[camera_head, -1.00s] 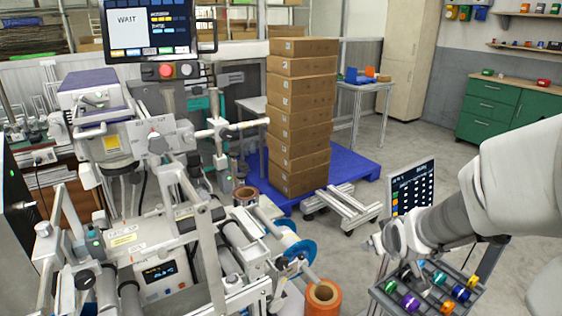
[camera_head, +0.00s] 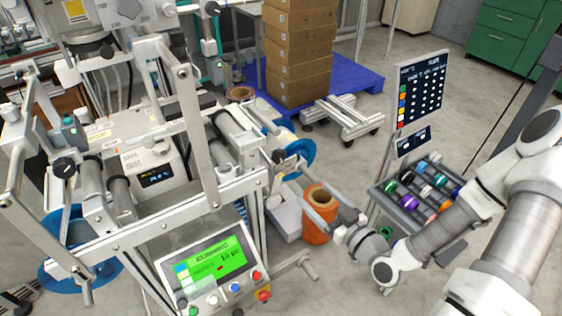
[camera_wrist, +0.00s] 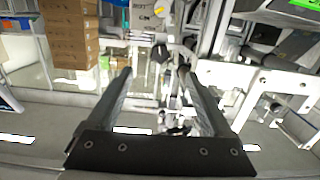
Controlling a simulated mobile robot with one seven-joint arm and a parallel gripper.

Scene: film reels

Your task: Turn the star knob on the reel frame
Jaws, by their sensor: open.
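The reel frame (camera_head: 213,183) is a pale metal structure with rollers and levers at left and centre in the head view. It bears several dark knobs, one on its right side (camera_head: 278,156) and one at the left (camera_head: 64,167). I cannot tell which is star-shaped. My gripper (camera_head: 343,214) is right of the frame, near an orange reel and apart from the knobs. In the wrist view my gripper (camera_wrist: 155,72) has its two dark fingers spread, with nothing held between them. Pale frame parts show beyond them, and a dark round knob (camera_wrist: 276,107) is to the right.
An orange reel (camera_head: 318,228) stands beside the frame. A control panel (camera_head: 212,265) with a green screen is at its front. A tray of coloured spools (camera_head: 378,187) and a dark display (camera_head: 420,88) are at right. Stacked boxes (camera_head: 297,60) stand behind.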

